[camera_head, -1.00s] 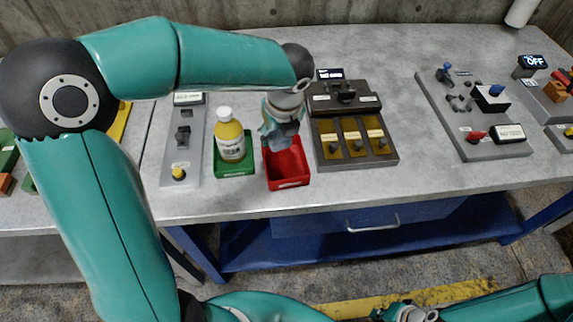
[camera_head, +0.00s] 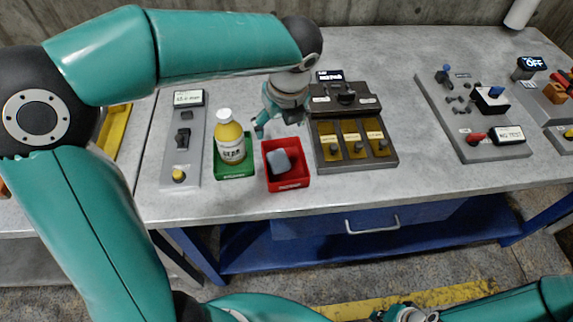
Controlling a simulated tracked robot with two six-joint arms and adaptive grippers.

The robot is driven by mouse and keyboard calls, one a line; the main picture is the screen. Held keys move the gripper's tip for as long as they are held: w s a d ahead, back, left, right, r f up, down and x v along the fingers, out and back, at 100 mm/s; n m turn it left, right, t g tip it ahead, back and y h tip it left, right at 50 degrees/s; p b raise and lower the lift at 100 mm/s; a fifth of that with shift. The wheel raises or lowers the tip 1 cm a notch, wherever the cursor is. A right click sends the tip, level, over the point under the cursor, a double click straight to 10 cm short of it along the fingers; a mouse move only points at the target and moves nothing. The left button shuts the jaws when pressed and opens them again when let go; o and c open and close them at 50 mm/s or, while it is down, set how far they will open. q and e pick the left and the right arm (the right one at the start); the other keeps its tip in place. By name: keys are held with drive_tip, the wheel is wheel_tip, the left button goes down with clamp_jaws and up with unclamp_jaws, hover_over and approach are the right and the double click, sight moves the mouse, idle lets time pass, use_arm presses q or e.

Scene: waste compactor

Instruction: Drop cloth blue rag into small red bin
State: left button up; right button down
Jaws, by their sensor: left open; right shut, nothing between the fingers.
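The blue-grey cloth rag (camera_head: 279,162) lies inside the small red bin (camera_head: 290,183), bunched up within its walls. The red bin stands on the grey workbench. My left gripper (camera_head: 279,125) is open and empty, above and just behind the bin, with its fingers apart from the rag. My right gripper (camera_head: 405,312) is low at the bottom edge of the view, in front of the bench, shut and only partly visible.
A green bin (camera_head: 236,171) holding a yellow bottle with a white cap (camera_head: 230,138) stands left of the red bin. A grey switch panel (camera_head: 183,140) is further left. A dark panel with yellow slots (camera_head: 350,140) is close on the right.

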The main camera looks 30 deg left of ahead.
use_arm(q)
drive_tip(key=v, duration=0.6)
drive_tip(key=shift+r, duration=0.3)
drive_tip(key=shift+d, duration=0.1)
